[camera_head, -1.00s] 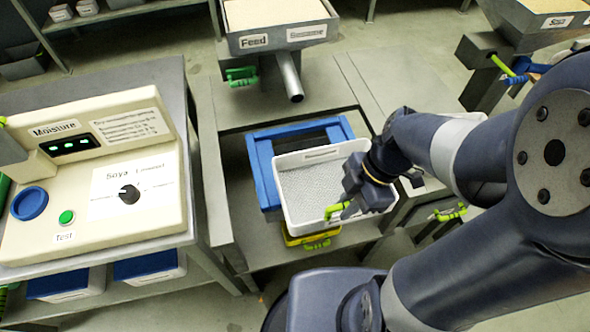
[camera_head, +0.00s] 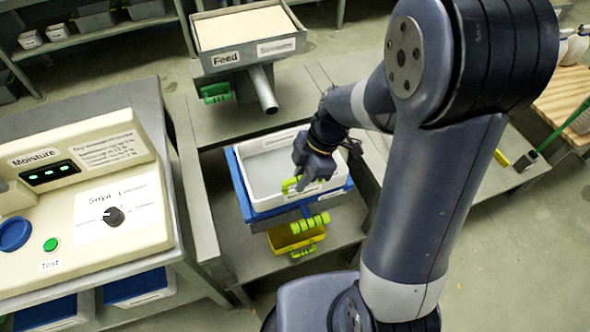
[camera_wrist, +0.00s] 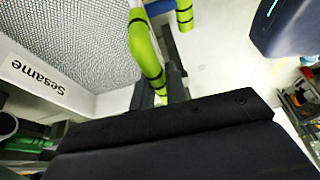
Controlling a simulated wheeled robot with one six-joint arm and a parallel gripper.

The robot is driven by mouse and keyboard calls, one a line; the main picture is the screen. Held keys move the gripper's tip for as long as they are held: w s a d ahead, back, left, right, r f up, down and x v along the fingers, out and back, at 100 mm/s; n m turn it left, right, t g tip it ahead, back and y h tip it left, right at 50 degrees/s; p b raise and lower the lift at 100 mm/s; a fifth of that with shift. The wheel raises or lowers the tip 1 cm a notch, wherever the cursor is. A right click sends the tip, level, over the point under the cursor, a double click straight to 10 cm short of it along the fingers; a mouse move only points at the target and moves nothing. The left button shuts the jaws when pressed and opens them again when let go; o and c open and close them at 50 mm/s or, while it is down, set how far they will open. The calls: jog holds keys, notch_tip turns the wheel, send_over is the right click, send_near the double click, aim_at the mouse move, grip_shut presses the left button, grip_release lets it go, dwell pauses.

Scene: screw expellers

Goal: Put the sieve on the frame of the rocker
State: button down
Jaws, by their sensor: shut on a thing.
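The sieve is a white rectangular tray with a grey mesh floor (camera_head: 265,172) and a green handle at its near side. My gripper (camera_head: 300,184) is shut on that handle. In the wrist view the sieve's mesh (camera_wrist: 75,40) and its "Sesame" label show at upper left, with the green handle between my fingers (camera_wrist: 172,85). The rocker's blue frame (camera_head: 241,192) lies directly under the sieve, showing along the left and near sides. The sieve looks roughly lined up with it. I cannot tell whether they touch all round.
A yellow tray (camera_head: 285,239) with a green handle is below the frame. A green grip (camera_head: 310,222) sticks out just above it. The feed hopper (camera_head: 250,52) and its spout (camera_head: 264,90) stand behind the sieve. The moisture tester (camera_head: 85,195) is at left.

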jog(key=w, duration=0.2)
jog(key=w+a, duration=0.1)
jog(key=shift+w, duration=0.35)
jog(key=shift+f+p, duration=0.45)
jog(key=shift+f, duration=1.3)
jog(key=c, duration=1.4)
grip_release()
jog(key=shift+r, duration=0.1)
jog(key=v, duration=1.2)
